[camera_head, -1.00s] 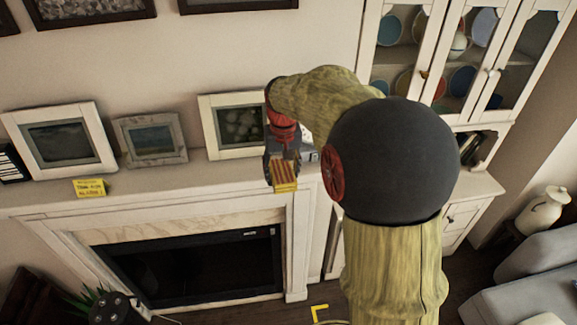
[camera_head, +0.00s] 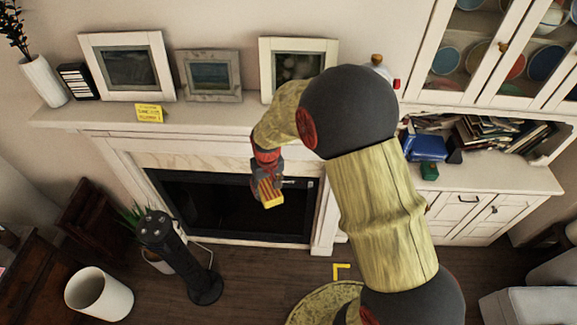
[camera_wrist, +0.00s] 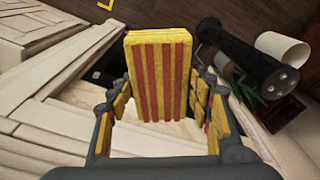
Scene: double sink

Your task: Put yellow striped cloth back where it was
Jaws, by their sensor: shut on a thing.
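The yellow striped cloth (camera_head: 270,197), a small block-like piece with red stripes, is held in my gripper (camera_head: 266,180). It hangs in front of the fireplace opening, below the mantel's front edge in the head view. In the wrist view the cloth (camera_wrist: 158,75) stands up between the two fingers of my gripper (camera_wrist: 160,105), which are shut on it.
The white mantel (camera_head: 200,118) carries picture frames (camera_head: 127,65), a yellow note (camera_head: 149,113) and a vase (camera_head: 43,80). A black tower (camera_head: 175,258) and white bin (camera_head: 98,293) stand at lower left. A yellow corner mark (camera_head: 341,271) lies on the open floor. A cabinet (camera_head: 480,195) is right.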

